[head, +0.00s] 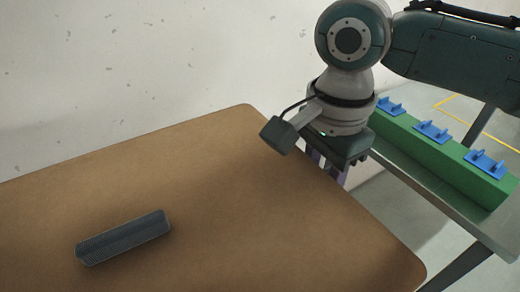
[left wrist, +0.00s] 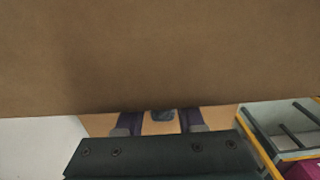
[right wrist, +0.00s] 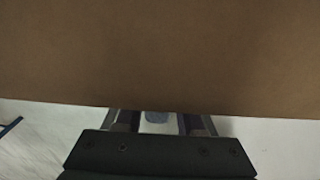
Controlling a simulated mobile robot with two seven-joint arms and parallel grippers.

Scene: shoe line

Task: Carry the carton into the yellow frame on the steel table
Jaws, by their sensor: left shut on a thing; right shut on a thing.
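The brown carton (head: 250,190), with rounded corners and a dark ribbed strip (head: 125,237) on top, fills the lower left of the head view. Its brown surface also fills the upper part of the left wrist view (left wrist: 160,55) and the right wrist view (right wrist: 160,55). My right gripper (head: 328,168) points down at its right edge and is shut on it; a small grey block shows between the fingers (right wrist: 157,119). My left gripper (left wrist: 160,122) shows only in its wrist view, also shut at the carton's edge. Both sets of fingertips are hidden. I cannot make out a yellow frame on the steel table.
A grey steel table edge (head: 440,207) lies at the right, carrying a green block (head: 440,160) with several blue clips (head: 432,131). Thin yellow lines (head: 495,137) show beyond it. A yellow-edged rack (left wrist: 262,140) with a magenta thing (left wrist: 303,170) stands lower right in the left wrist view.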

